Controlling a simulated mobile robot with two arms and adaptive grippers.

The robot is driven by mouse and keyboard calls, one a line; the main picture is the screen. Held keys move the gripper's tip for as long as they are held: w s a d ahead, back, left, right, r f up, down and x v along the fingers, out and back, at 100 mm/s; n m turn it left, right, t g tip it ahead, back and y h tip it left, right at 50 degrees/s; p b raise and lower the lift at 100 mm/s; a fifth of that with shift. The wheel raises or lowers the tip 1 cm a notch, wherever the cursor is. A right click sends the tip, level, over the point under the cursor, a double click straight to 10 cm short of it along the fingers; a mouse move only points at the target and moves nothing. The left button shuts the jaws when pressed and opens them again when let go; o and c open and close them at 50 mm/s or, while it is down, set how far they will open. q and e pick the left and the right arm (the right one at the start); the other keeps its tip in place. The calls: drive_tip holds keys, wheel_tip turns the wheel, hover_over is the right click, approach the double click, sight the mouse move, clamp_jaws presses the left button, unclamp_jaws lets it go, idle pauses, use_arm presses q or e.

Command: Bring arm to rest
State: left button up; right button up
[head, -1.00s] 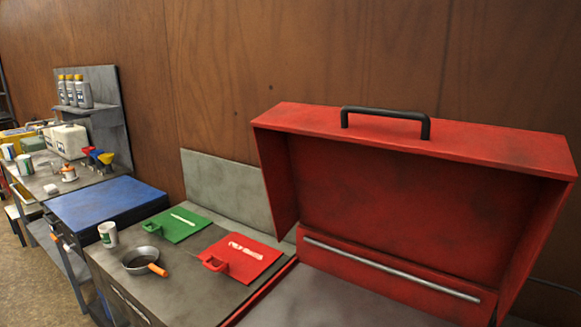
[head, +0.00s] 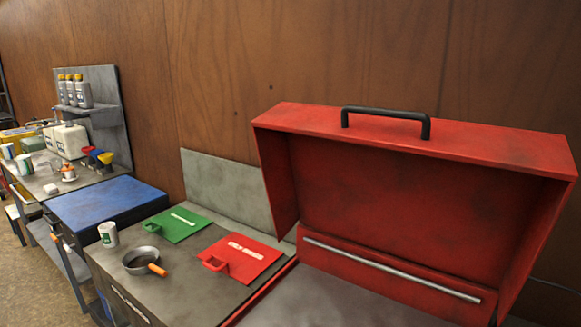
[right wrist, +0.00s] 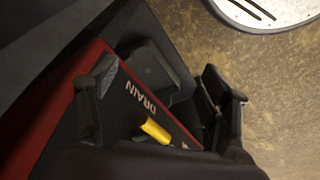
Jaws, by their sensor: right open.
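My right gripper (right wrist: 160,82) shows in the right wrist view with its two dark fingers spread apart. Nothing is seen held between them. Beyond the fingers is a dark surface with the word DRAIN (right wrist: 141,98), a red edge and a yellow piece (right wrist: 155,131). I cannot tell how far the fingers are from it. Neither gripper nor arm shows in the head view.
A red box with its lid (head: 420,200) raised stands at right in the head view. Beside it, a grey bench top (head: 195,285) carries a red board (head: 240,262), a green board (head: 178,228), a pan (head: 140,260) and a can (head: 108,234).

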drive_tip(key=s+d+f+g, duration=0.1)
drive_tip(key=s+d+f, duration=0.2)
drive_tip(key=s+f, duration=1.3)
drive_tip(key=shift+s+f, duration=0.15)
drive_tip(key=shift+s, duration=0.3)
